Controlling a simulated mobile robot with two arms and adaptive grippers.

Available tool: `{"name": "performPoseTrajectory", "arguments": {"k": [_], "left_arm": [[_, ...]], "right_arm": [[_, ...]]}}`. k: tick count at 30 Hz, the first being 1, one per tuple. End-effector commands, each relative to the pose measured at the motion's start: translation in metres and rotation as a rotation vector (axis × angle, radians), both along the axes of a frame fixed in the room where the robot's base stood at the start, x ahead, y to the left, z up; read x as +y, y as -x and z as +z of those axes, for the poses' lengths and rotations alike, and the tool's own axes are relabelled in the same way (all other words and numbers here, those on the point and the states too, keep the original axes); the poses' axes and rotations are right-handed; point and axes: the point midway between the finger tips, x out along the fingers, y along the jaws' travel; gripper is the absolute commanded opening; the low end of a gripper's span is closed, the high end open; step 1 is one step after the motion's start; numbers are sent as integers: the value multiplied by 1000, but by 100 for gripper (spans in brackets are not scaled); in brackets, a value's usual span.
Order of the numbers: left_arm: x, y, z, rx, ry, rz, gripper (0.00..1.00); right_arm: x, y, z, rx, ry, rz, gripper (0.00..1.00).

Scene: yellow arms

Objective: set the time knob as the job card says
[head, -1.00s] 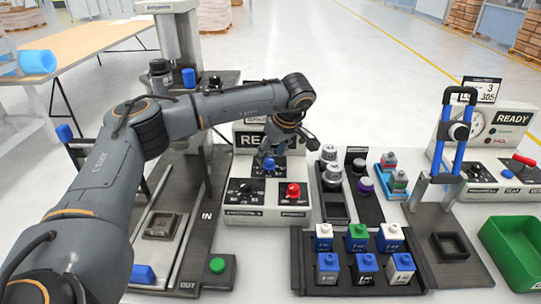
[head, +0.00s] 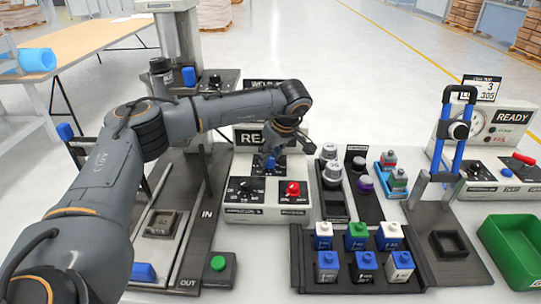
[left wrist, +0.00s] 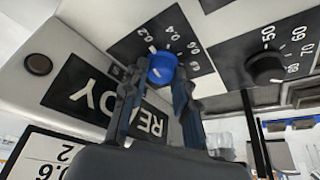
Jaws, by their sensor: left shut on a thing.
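A blue knob (head: 270,163) sits on the black upper panel of a white machine (head: 236,214). My left gripper (head: 272,152) comes down on it from above and is shut on it. In the left wrist view the blue knob (left wrist: 162,68) is between the two fingers (left wrist: 157,95), with a number scale around it showing 0.2 and 0.4. A pale mark shows at the knob's left edge; its exact reading is unclear. A white card (left wrist: 42,155) at the lower left, partly cut off, shows 0.6 and 2. My right gripper is out of view.
The black knob's scale (left wrist: 265,68) shows 50 to 80. Right of the machine stand cylindrical parts (head: 331,170) and a rack of blocks (head: 300,262). A green bin (head: 512,250) is far right.

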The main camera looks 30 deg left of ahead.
Motion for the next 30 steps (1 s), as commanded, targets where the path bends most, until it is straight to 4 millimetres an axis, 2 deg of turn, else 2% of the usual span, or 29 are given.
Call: {"name": "performPoseTrajectory", "arguments": {"k": [11, 30], "left_arm": [[1, 2, 1, 1, 1, -182, 0], [4, 4, 0, -1, 2, -780, 0]], "right_arm": [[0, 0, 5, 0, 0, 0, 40], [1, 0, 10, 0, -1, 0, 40]]}}
